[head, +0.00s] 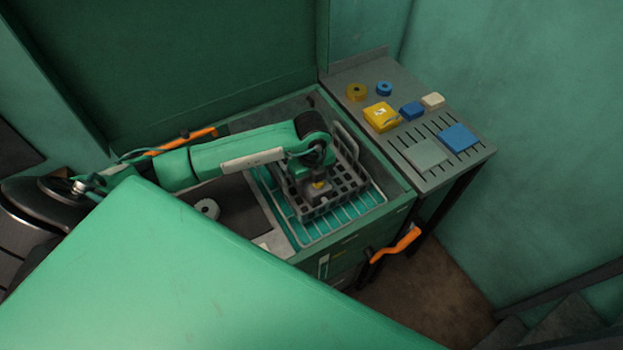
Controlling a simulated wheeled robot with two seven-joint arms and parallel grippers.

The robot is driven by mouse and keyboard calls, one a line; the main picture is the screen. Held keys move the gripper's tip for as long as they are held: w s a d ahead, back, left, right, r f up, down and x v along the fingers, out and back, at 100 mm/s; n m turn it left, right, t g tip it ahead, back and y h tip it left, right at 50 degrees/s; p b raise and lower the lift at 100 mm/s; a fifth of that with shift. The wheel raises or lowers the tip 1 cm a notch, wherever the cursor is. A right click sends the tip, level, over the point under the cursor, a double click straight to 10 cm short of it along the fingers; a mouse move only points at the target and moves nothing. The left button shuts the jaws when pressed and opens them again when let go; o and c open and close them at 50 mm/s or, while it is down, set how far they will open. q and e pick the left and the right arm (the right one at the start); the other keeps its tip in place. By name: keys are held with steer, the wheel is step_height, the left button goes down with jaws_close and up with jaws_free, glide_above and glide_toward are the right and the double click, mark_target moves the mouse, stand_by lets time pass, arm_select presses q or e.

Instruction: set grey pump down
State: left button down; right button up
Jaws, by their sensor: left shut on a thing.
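My left gripper (317,174) reaches in from the left and points down into a grey slotted basket (351,178). It is shut on the grey pump (318,194), a small grey body with a yellow spot on top. The pump is inside the basket's outline, low between its walls. I cannot tell whether its underside touches the basket floor. The gripper's fingers are small and partly hidden by the wrist. My right gripper is not in view.
The basket stands on a teal wire rack (366,204) in a green-walled bay. A side table (455,172) at the right holds yellow, blue and pale items. An orange handle (398,244) sticks out in front.

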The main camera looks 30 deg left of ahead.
arm_select(q)
steer(key=shift+f, duration=0.1)
steer(key=c, duration=0.5)
jaws_free()
